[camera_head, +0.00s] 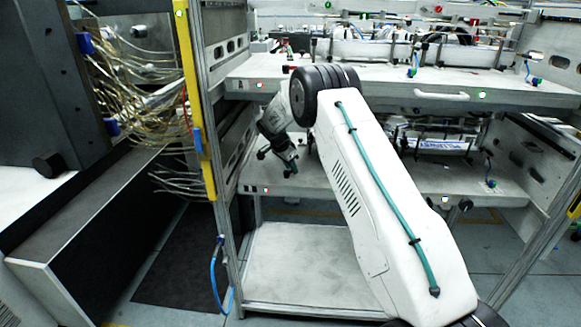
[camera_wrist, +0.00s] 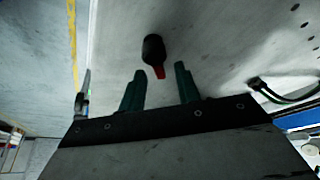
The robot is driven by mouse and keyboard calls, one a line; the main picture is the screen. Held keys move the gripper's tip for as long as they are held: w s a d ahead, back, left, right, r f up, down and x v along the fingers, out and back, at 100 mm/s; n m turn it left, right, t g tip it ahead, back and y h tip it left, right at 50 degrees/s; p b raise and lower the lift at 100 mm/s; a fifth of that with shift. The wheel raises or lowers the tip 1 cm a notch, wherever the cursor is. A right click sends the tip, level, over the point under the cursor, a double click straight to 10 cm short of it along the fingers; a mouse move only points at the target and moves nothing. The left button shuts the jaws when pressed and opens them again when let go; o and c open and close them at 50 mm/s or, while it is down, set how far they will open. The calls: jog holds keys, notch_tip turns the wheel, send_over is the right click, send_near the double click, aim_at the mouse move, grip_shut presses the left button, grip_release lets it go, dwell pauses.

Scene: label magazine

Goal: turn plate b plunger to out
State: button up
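A black knob with a red tip (camera_wrist: 152,48), which looks like a plunger, stands on a pale surface in the wrist view. My gripper (camera_wrist: 160,70) is open, with one green finger on each side of the line to the knob. The red tip lies near the gap between the fingertips, and I see no finger touching it. In the head view my gripper (camera_head: 276,164) hangs below the upper plate, just above the left end of the lower plate (camera_head: 330,187). I cannot pick out the lower plate's plunger there; the gripper may hide it.
The upper plate (camera_head: 390,84) lies close above my gripper. A frame post with a yellow strip (camera_head: 196,90) stands to the left, with bundled cables (camera_head: 135,70) beyond it. A lit red lamp (camera_head: 265,189) sits on the lower plate's front edge. The bottom shelf (camera_head: 295,265) is bare.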

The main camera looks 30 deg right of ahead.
grip_shut()
dwell(0.3)
jog(key=n, duration=0.1)
jog(key=n+t, duration=0.1)
jog(key=n, duration=0.2)
jog(key=shift+w+a+n+t, duration=0.1)
jog(key=shift+w+n+t, duration=0.2)
jog(key=shift+n+t, duration=0.1)
jog(key=n, duration=0.1)
jog(key=n+t+y, duration=0.1)
jog(key=n, duration=0.1)
jog(key=n+y, duration=0.1)
jog(key=n, duration=0.1)
jog(key=shift+w+a+t, duration=0.3)
jog(key=shift+w, duration=0.05)
jog(key=n, duration=0.2)
jog(key=n+y, duration=0.1)
jog(key=n, duration=0.1)
jog(key=a+n+y, duration=0.1)
jog(key=shift+w+n+t, duration=0.1)
jog(key=shift+n+t, duration=0.2)
jog(key=shift+n, duration=0.1)
jog(key=n+y, duration=0.1)
jog(key=n, duration=0.2)
jog(key=a+n+y, duration=0.1)
jog(key=n, duration=0.2)
jog(key=shift+g, duration=0.4)
